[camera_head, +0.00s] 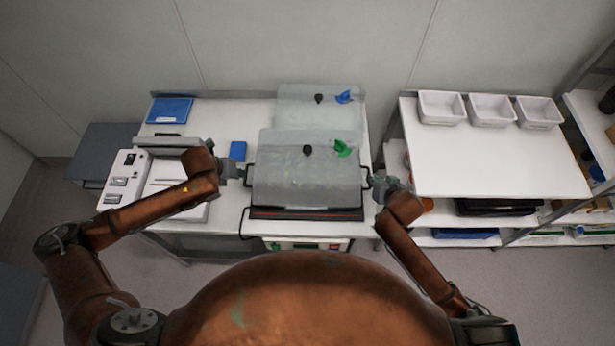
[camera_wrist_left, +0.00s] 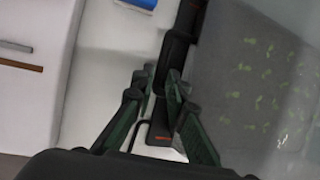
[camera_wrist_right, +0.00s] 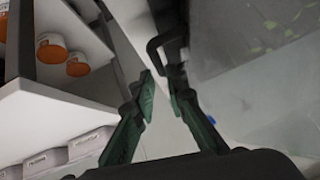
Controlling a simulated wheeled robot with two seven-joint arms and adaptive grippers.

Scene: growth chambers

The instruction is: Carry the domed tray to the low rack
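The domed tray with a green tag (camera_head: 305,185) has a clear, slightly fogged cover over green seedlings. It rests level on a dark base at the front of the white bench. A black side handle sticks out at each end. My left gripper (camera_head: 237,172) is at the left handle (camera_wrist_left: 175,52), its fingers open with a gap between the tips. My right gripper (camera_head: 377,184) is at the right handle (camera_wrist_right: 152,48), its fingers open and the handle bar near the tips. Fingers partly hide both handles. Which unit is the low rack, I cannot tell.
A second domed tray with a blue tag (camera_head: 318,108) stands right behind. A white control box (camera_head: 122,178) and a blue block (camera_head: 238,150) are on the left. A white-topped shelf unit (camera_head: 490,165) on the right holds white bins (camera_head: 441,107); its front top is clear.

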